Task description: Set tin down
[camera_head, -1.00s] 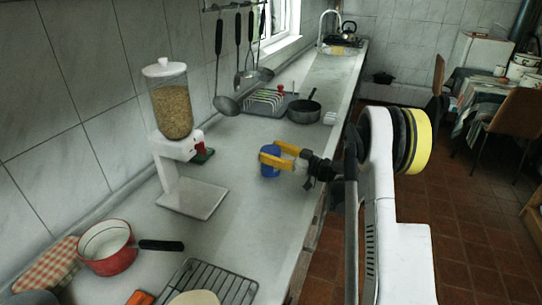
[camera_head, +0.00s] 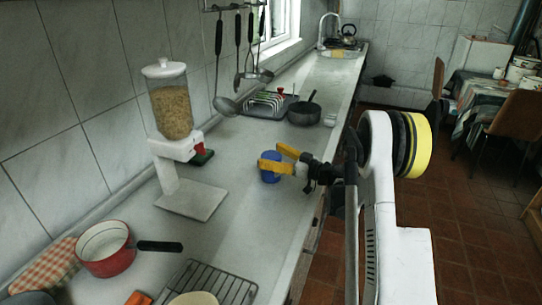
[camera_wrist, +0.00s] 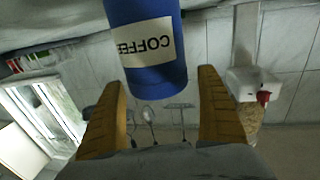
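The tin (camera_head: 270,175) is a blue cylinder standing upright on the grey counter (camera_head: 240,215), right of the grain dispenser. In the wrist view the tin (camera_wrist: 158,72) shows a pale "COFFEE" label, upside down, and its far end is cut off by the frame's top edge. My gripper (camera_head: 277,158) has yellow fingers spread apart at the tin's right side, and one finger covers part of the tin. In the wrist view my gripper (camera_wrist: 164,78) is open, with the tin at the fingertips and a gap beside the right finger.
A grain dispenser (camera_head: 172,110) stands left of the tin. A dark saucepan (camera_head: 303,113) and a dish rack (camera_head: 268,103) stand farther back. A red pot (camera_head: 105,255) and a wire rack (camera_head: 232,288) are in front. Ladles (camera_head: 224,103) hang at the wall. Counter around the tin is clear.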

